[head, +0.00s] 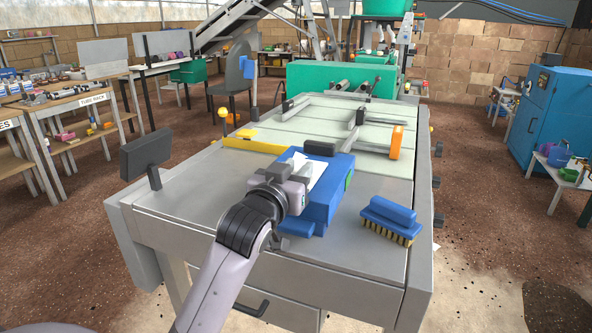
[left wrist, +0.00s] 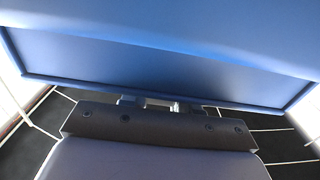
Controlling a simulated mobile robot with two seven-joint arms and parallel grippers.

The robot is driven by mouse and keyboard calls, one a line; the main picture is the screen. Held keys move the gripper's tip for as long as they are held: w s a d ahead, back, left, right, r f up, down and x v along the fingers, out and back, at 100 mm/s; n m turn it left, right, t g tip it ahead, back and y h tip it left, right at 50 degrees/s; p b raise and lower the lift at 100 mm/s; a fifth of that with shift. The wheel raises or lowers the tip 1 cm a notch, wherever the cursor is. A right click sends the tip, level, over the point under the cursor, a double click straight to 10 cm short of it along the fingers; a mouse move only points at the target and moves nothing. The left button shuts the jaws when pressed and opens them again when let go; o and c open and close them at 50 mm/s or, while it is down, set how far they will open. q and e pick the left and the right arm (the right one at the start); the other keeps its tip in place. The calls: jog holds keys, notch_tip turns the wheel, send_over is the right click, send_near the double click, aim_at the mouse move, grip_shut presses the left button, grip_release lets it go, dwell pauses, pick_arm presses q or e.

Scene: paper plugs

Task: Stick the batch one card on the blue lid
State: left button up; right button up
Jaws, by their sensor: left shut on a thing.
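A blue box with a blue lid (head: 328,190) sits on the grey bench, left of a blue brush. A white card (head: 318,177) shows over the lid, partly hidden by my left gripper (head: 304,172); I cannot read any writing on it. The gripper is shut on the card, its fingers over the lid's near left part. Whether the card touches the lid I cannot tell. In the left wrist view a blue face of the box (left wrist: 160,62) fills the upper half, very close, and my left gripper (left wrist: 148,103) is mostly hidden. My right gripper is out of view.
The blue brush (head: 392,218) lies at the bench's right front. A black block (head: 320,148) sits at the box's far end. A yellow bar (head: 258,145) and an orange-ended tool (head: 395,143) lie farther back. The grey bench top (head: 190,195) is bare at left.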

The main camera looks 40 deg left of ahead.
pick_arm(q)
jog(key=shift+f, duration=0.3)
jog(key=o, duration=1.1)
jog(key=shift+s, duration=0.1)
jog(key=shift+r+v, duration=0.15)
jog(key=shift+v, duration=1.6)
jog(key=shift+r+v, duration=0.1)
jog(key=shift+v, duration=1.65)
jog(key=shift+s, duration=0.1)
